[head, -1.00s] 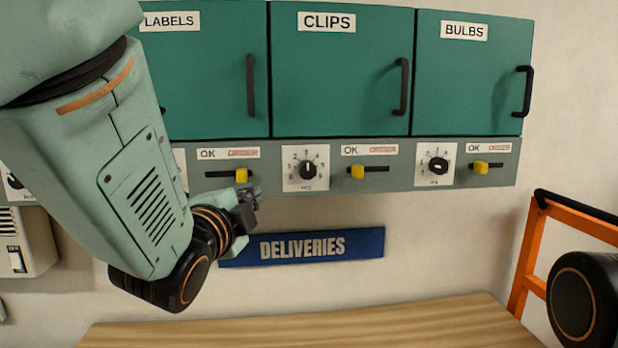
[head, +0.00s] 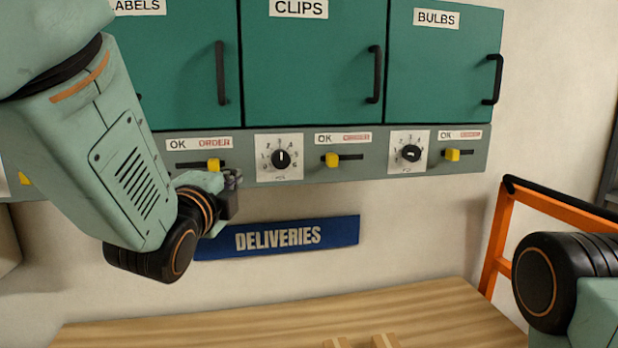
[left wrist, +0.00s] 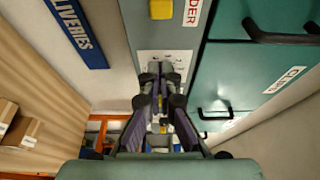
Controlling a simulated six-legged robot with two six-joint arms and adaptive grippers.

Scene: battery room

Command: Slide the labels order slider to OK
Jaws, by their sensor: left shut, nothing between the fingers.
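The labels order slider is a yellow knob (head: 213,165) on a dark slot below the LABELS cabinet (head: 180,65). It sits towards the right, ORDER end of the slot, under the OK/ORDER label (head: 199,144). My left gripper (head: 233,180) is shut and empty, just below and right of the knob, seemingly apart from it. In the left wrist view a yellow knob (left wrist: 162,9) shows at the top edge beside the word ORDER, with the shut fingertips (left wrist: 160,85) below it in the picture. My right gripper is out of view.
A dial (head: 281,158) is right of the labels slider, followed by the clips slider (head: 332,160), another dial (head: 410,153) and the bulbs slider (head: 452,155). The blue DELIVERIES sign (head: 278,237) hangs below. A wooden table (head: 250,320) and an orange frame (head: 500,235) lie lower.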

